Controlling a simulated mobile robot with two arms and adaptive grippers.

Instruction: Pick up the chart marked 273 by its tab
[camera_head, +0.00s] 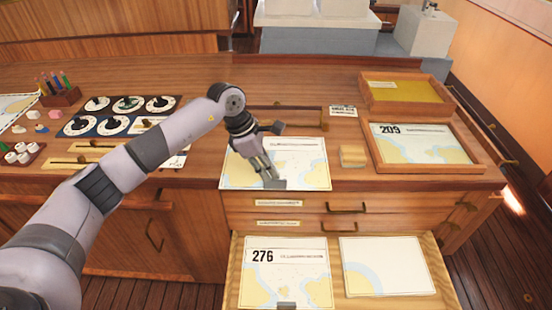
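No chart with a readable 273 shows. A chart (305,162) lies on the desk top under my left gripper (268,176); my arm hides its upper left, where a number could be. The fingertips point down at the grey tab (279,184) on its front edge; I cannot tell whether they touch or grip it. The open drawer (393,304) holds a chart marked 276 (300,273) with a grey tab and, to its right, a chart (385,265) with no number visible. A chart marked 209 (415,140) lies in a wooden tray (432,169). My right gripper is not in view.
An empty-looking tray with a yellowish bottom (405,91) stands at the back right. A small wooden block (353,156) sits right of the desk chart. Dial panels (129,103), coloured pens (56,83) and small items crowd the left. The open drawer juts out in front.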

